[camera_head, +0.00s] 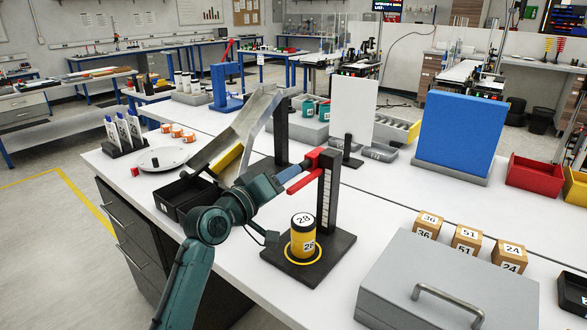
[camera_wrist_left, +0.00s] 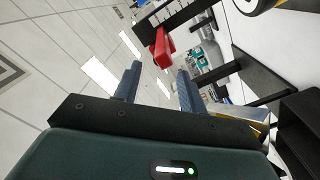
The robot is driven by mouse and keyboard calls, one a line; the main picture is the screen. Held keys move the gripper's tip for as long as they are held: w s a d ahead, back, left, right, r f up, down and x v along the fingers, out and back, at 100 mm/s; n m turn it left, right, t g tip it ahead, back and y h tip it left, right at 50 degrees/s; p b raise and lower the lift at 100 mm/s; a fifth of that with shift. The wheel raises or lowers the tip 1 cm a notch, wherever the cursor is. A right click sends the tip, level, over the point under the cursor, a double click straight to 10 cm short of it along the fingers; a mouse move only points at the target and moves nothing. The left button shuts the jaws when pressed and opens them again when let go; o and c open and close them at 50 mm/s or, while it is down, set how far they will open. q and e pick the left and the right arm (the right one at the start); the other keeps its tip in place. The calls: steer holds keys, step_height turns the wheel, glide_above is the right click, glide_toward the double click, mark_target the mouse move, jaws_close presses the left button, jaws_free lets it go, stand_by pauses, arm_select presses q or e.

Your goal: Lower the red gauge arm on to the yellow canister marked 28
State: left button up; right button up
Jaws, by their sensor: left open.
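The gauge stand has a black base and an upright post (camera_head: 328,192) with a white scale. Its red gauge arm (camera_head: 300,184) sticks out from the post, above the yellow canister marked 28 (camera_head: 303,243) and apart from it. The canister stands upright inside a yellow ring on the base. My left gripper (camera_head: 311,171) is open, with its blue fingers close to the red arm. In the left wrist view the red arm (camera_wrist_left: 163,48) shows just beyond the gap between the fingertips (camera_wrist_left: 159,72); I cannot tell whether they touch. My right gripper is not in view.
A grey case (camera_head: 445,285) with a handle stands at the front right, near several numbered boxes (camera_head: 467,240). A black bin (camera_head: 187,194) and a metal chute (camera_head: 240,135) lie left of the stand. A blue panel (camera_head: 460,132) stands behind.

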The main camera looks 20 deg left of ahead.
mark_target(306, 169)
arm_select(q)
steer(key=x, duration=0.3)
steer(key=shift+w+d, duration=0.1)
steer(key=shift+w, duration=0.25)
steer(key=shift+c, duration=0.4)
jaws_close()
